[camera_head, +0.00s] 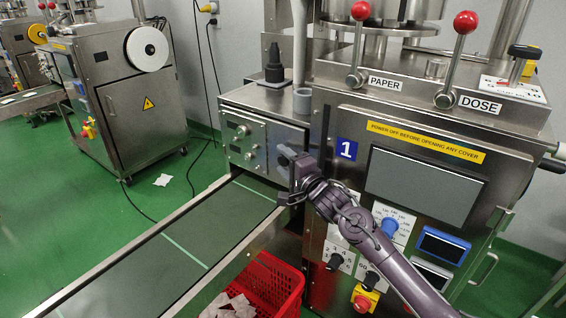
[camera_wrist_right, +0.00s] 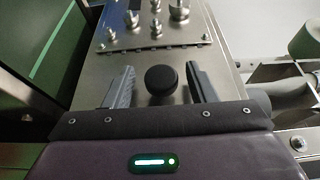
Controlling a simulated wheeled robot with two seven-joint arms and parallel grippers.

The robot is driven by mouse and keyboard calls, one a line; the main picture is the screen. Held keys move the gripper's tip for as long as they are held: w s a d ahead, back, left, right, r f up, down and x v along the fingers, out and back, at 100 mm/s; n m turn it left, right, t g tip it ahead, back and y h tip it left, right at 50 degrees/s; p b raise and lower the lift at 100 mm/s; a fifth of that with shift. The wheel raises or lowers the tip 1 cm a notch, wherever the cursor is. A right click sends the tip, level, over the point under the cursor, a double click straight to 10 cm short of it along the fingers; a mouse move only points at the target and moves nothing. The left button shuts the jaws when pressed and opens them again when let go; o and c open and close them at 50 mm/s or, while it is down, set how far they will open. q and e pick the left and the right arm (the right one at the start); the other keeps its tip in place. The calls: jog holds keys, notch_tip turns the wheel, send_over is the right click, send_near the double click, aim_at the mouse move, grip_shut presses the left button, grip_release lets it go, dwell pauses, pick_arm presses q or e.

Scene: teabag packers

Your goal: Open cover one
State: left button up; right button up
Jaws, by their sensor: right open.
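A blue label with a white 1 (camera_head: 347,149) is on the steel machine, left of its dark screen. My right gripper (camera_head: 285,176) is open, left of and below that label, in front of the low steel side box (camera_head: 292,138). In the right wrist view, a round black knob (camera_wrist_right: 161,80) shows between my spread fingers against a bare steel face. The fingers stand on both sides of it, apart from it in the picture. The head view hides this knob behind my gripper. The label does not show clearly which panel it names. My left gripper is out of view.
A conveyor (camera_head: 160,255) runs from the side box to the lower left. A red crate (camera_head: 268,290) stands below. A control panel with steel knobs (camera_head: 243,140) is left of my gripper. Red-knobbed levers (camera_head: 464,22) rise above.

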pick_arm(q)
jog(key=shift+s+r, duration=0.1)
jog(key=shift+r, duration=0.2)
pick_arm(e)
jog(key=shift+w+a, duration=0.2)
jog(key=shift+w, duration=0.1)
jog(key=shift+c, duration=0.2)
grip_shut()
